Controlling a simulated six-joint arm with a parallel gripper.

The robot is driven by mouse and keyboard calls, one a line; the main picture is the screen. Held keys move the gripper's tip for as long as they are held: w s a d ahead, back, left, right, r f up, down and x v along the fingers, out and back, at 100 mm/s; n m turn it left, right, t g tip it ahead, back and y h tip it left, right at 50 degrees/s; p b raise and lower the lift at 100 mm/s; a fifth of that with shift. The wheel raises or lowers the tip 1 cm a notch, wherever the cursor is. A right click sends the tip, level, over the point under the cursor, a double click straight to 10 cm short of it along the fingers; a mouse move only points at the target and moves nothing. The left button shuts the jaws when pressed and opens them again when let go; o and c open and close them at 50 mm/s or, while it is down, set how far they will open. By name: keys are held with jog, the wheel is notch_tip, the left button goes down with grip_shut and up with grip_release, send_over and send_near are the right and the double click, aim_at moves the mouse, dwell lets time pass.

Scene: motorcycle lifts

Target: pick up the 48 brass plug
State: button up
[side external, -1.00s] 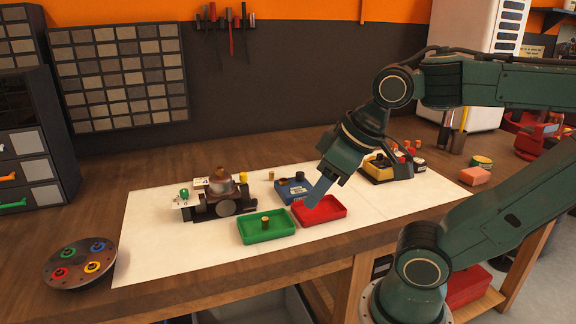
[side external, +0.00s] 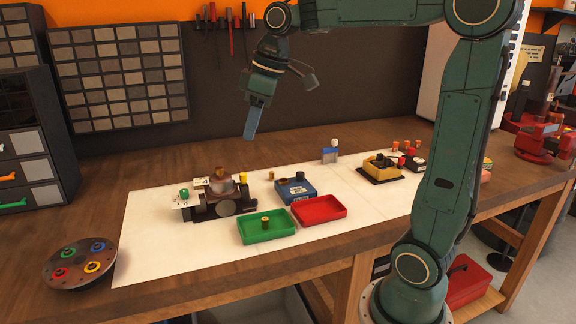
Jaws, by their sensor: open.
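A small brass-coloured plug (side external: 265,220) stands upright in the green tray (side external: 246,238). Another small brass-coloured piece (side external: 271,175) stands on the white sheet behind the trays, left of the blue box (side external: 297,190). A brownish-brass piece (side external: 220,174) tops the dark fixture (side external: 214,205) at left. No number 48 is legible on any of them, so I cannot tell which is meant. My gripper (side external: 250,135) is open and empty, pointing down in the air, high above the back of the bench and apart from all these pieces.
An empty red tray (side external: 320,209) sits right of the green one. A yellow-and-black block (side external: 380,169) and a blue-white item (side external: 330,153) stand further right and back. A round disc with coloured rings (side external: 80,281) lies front left. The sheet's front left is clear.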

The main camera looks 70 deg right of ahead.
jog(key=w+d+f+n+g, duration=0.1)
jog(key=w+d+f+n, duration=0.1)
jog(key=w+d, duration=0.35)
jog(key=w+d+f+n+g, duration=0.1)
jog(key=w+d+f, duration=0.1)
jog(key=d, duration=0.7)
jog(key=d+f+n, duration=0.2)
jog(key=d+f, duration=0.5)
jog(key=d, duration=0.5)
jog(key=shift+w+d+n+y, duration=0.25)
jog(key=shift+d+n+y, duration=0.05)
jog(key=shift+d, duration=0.1)
jog(key=shift+a+f, duration=0.1)
jog(key=shift+f, duration=0.05)
send_over(272, 176)
jog(key=d, duration=0.2)
jog(key=shift+s+a+f, duration=0.1)
jog(key=shift+a+f, duration=0.05)
jog(key=shift+f, duration=1.9)
jog(key=shift+a+f, duration=0.1)
jog(key=shift+f, duration=1.9)
